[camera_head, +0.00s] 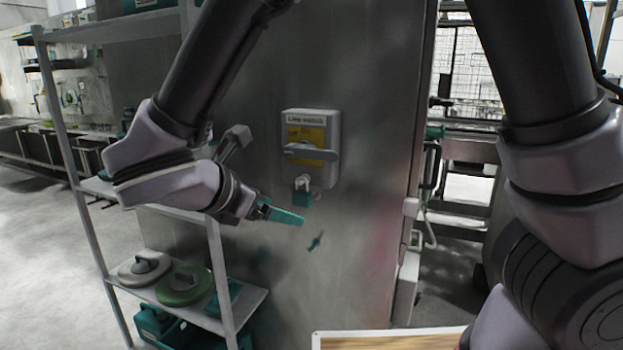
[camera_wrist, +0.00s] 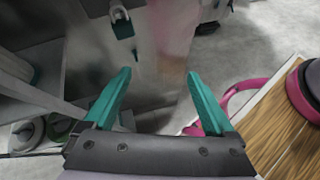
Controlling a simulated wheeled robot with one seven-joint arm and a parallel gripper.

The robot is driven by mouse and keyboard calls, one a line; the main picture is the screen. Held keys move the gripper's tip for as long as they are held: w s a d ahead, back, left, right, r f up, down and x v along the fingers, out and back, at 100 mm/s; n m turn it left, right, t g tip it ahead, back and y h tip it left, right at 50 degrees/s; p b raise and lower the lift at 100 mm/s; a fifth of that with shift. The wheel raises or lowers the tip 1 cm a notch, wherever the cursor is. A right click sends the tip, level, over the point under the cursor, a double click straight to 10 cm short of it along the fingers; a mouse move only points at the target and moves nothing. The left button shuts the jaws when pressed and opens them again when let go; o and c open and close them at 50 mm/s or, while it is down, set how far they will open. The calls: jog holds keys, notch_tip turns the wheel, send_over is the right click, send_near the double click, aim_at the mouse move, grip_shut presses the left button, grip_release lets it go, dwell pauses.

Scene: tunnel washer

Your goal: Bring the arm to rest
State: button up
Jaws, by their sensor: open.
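My gripper (camera_head: 285,215) hangs at the end of my bent arm, in front of the grey metal cabinet wall and below the switch box. In the wrist view, its two teal fingers (camera_wrist: 158,74) stand wide apart with nothing between them. The padlock is apart from my fingers.
Open floor (camera_head: 45,270) lies left.

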jog(key=w+d+r+m+g+y, duration=0.2)
jog(key=w+d+r+m+g, duration=0.15)
jog(key=d+m, duration=0.45)
jog(key=w+d+r+m+g+y, duration=0.1)
jog(key=w+d+r+m+g, duration=0.2)
jog(key=d+m, duration=0.5)
jog(key=s+d+r+m+t+y, duration=0.1)
jog(key=d+r+m+t+y, duration=0.1)
jog(key=d+m, duration=0.5)
jog(key=s+d+r+m+t+y, duration=0.2)
jog(key=d+r+m+y, duration=0.1)
jog(key=d+r+m, duration=0.4)
jog(key=shift+d+m+y, duration=0.4)
jog(key=shift+d+m, duration=0.15)
jog(key=shift+m, duration=0.05)
jog(key=shift+r+t, duration=0.1)
jog(key=shift+t, duration=0.15)
